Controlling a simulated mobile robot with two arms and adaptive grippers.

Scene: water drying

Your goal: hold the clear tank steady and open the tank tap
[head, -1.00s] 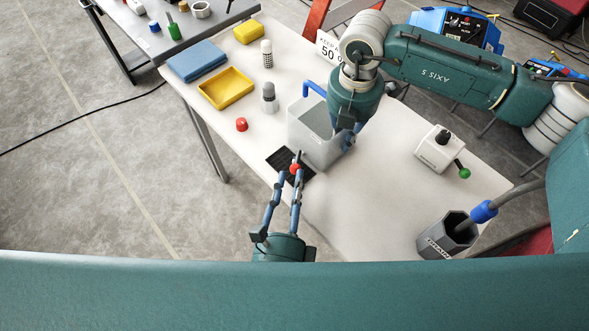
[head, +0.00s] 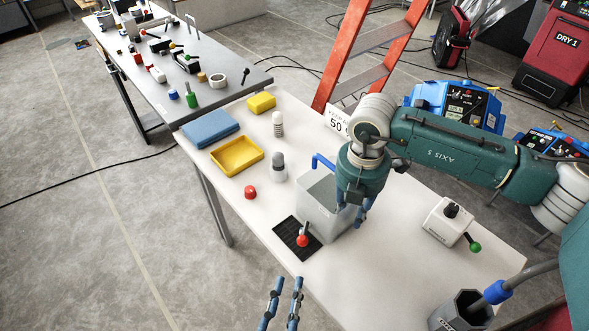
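The clear tank (head: 319,205) is a grey see-through box standing upright on the white table. The tank tap (head: 303,240), with a red knob and a short dark lever, is at its near left side above a black grated mat (head: 287,229). My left gripper (head: 289,283) is at the bottom edge, empty, its two blue fingers apart and clear of the tap. My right gripper (head: 363,214) reaches down at the tank's right wall. Its fingers overlap that wall and are partly hidden by the wrist, so whether they pinch it is unclear.
A blue hose (head: 323,160) is at the tank's back. A white box with a green-knobbed lever (head: 445,222) stands right, and a dark hexagonal container (head: 462,314) at lower right.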

